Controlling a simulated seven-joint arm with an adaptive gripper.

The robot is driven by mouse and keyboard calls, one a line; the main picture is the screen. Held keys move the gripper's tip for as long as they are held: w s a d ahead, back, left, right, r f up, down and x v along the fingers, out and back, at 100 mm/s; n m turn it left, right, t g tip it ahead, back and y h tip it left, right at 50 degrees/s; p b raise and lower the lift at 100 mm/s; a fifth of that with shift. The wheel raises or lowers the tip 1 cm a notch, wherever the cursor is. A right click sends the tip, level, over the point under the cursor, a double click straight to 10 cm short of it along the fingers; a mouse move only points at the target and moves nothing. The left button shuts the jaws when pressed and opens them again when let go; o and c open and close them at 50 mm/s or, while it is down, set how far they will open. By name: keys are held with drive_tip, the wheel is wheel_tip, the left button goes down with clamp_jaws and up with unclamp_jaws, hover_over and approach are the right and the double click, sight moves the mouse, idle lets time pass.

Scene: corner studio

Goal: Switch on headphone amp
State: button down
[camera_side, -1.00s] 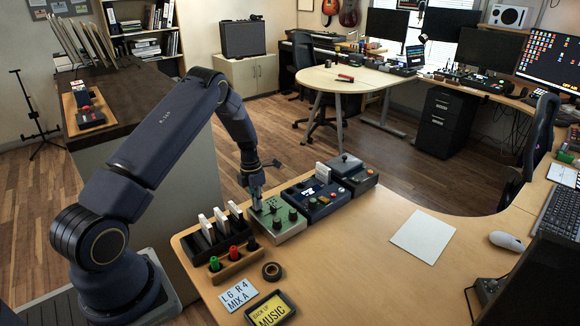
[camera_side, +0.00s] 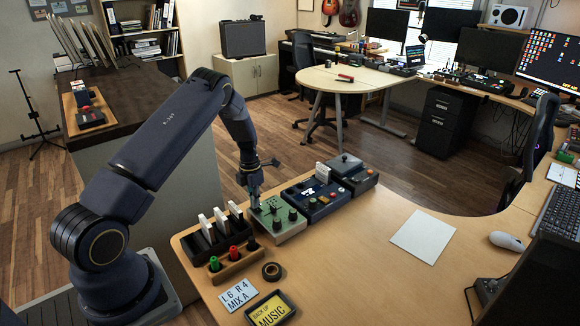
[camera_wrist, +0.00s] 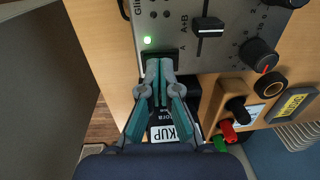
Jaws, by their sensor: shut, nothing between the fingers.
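The headphone amp is the grey-green box (camera_side: 284,229) with dark knobs at the left part of the desk. In the wrist view its panel (camera_wrist: 185,60) shows a slider marked A and A+B, black knobs and a lit green light (camera_wrist: 147,40). A black switch (camera_wrist: 174,51) sits at the panel's near edge. My gripper (camera_wrist: 159,64) is shut and empty, with its fingertips right at this switch and partly hiding it. I cannot tell whether they touch. In the side view my gripper (camera_side: 256,205) points down at the amp's left end.
A dark blue device (camera_side: 317,202) and another dark box (camera_side: 352,176) stand right behind the amp.

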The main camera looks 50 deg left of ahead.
sight(258, 210)
wheel_tip(258, 210, up, 14)
drive_tip(key=d, duration=0.1)
drive_tip(key=shift+d, duration=0.35)
idle(0.4)
